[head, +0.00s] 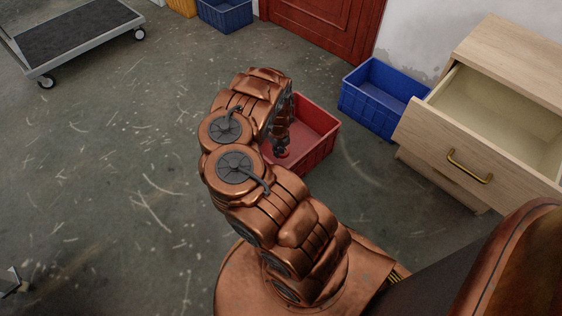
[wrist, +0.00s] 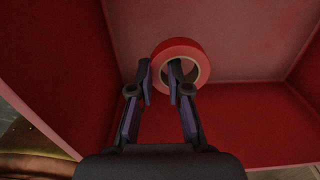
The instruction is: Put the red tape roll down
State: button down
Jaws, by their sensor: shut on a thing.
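The red tape roll (wrist: 178,46) shows at my fingertips in the wrist view. My gripper (wrist: 160,74) is shut on its ring, with one finger outside the roll and the other in its hole. The roll is inside the red crate (head: 318,113), whose walls and floor fill the wrist view. In the head view the roll (head: 283,154) is a small red patch below my gripper (head: 281,142), partly hidden. I cannot tell whether the roll touches the crate floor.
A blue crate (head: 380,92) stands right of the red crate. A wooden drawer unit (head: 520,50) with an open drawer (head: 445,148) is farther right. A red door (head: 330,22) is behind. A flat trolley (head: 75,38) stands at the upper left.

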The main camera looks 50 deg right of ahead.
aim_at(279, 162)
jog(key=shift+f+b, duration=2.4)
jog(key=shift+f, duration=1.5)
jog(key=shift+f, duration=0.15)
jog(key=c, duration=1.1)
grip_release()
notch_tip(279, 162, up, 12)
jog(key=p, duration=0.8)
jog(key=shift+p, duration=0.35)
